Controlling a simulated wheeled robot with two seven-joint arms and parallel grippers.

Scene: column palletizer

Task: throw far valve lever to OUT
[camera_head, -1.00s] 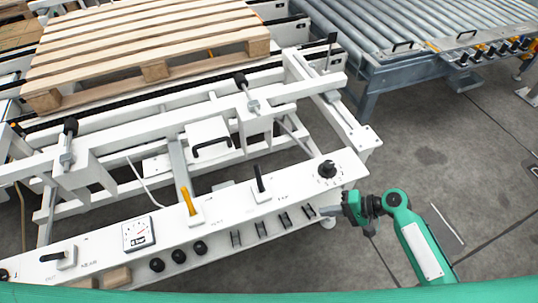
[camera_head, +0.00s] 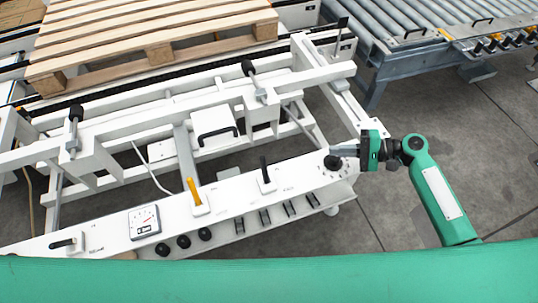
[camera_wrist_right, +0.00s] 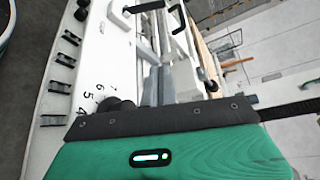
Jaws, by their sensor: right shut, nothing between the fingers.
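The far valve lever (camera_head: 265,170) is a black handle on a white plate on the sloping white control panel (camera_head: 232,194). It stands roughly upright, leaning slightly back; its labels are too small to read. In the right wrist view a black lever (camera_wrist_right: 145,6), apparently the same one, shows at the top edge. My right gripper (camera_head: 338,151) is shut and empty, above the black rotary knob (camera_head: 333,163) at the panel's right end, to the right of the lever. Its dark fingers (camera_wrist_right: 160,118) partly hide the knob in the wrist view. My left gripper is out of view.
A yellow lever (camera_head: 194,191), a gauge (camera_head: 144,222) and another black lever (camera_head: 66,243) line the panel to the left. Several black slots and buttons run along its front. Behind are a white frame with black-tipped posts (camera_head: 250,70) and a wooden pallet (camera_head: 150,40).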

